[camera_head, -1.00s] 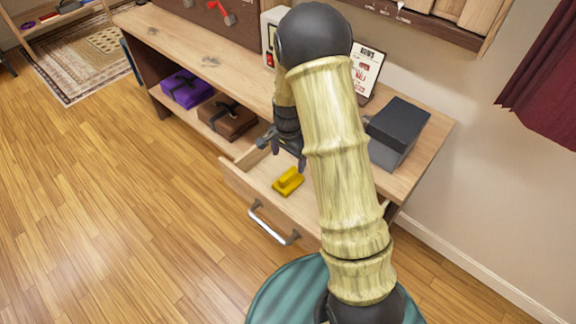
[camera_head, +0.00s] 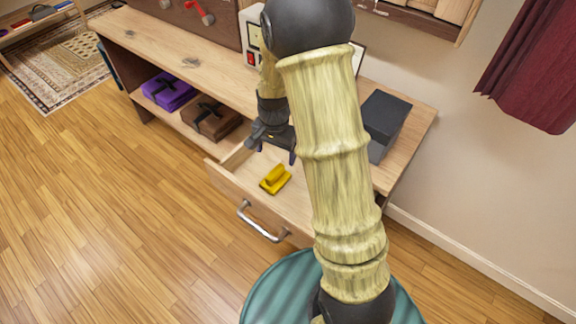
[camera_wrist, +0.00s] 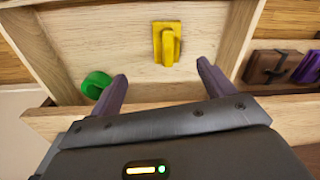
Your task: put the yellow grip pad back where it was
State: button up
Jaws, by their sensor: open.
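The yellow grip pad (camera_head: 275,180) lies in the open drawer (camera_head: 232,186) of the wooden bench, on the drawer's bottom. It also shows in the wrist view (camera_wrist: 167,43), with its raised ridge facing up. My gripper (camera_head: 272,148) hangs at the back of the drawer, above and behind the pad. In the wrist view my gripper (camera_wrist: 160,82) has its two purple fingers spread apart with nothing between them. The pad lies beyond the fingertips, apart from them.
A dark grey box (camera_head: 386,117) stands on the bench top. Purple (camera_head: 170,91) and brown (camera_head: 212,117) strapped bundles lie on the lower shelf. The bench top's left part is mostly clear.

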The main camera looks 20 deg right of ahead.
jog(key=s+r+n+t, duration=0.1)
jog(key=s+r+n, duration=0.3)
jog(key=s, duration=0.3)
jog(key=s+r+n+t, duration=0.1)
jog(key=s+r+n, duration=0.3)
jog(key=s, duration=0.3)
jog(key=shift+s+r+n, duration=0.25)
jog(key=shift+r+n, duration=0.15)
jog(key=shift+n, duration=0.1)
jog(key=shift+w+d, duration=0.1)
jog(key=shift+w, duration=0.05)
jog(key=shift+a, duration=0.2)
jog(key=shift+s+d, duration=0.2)
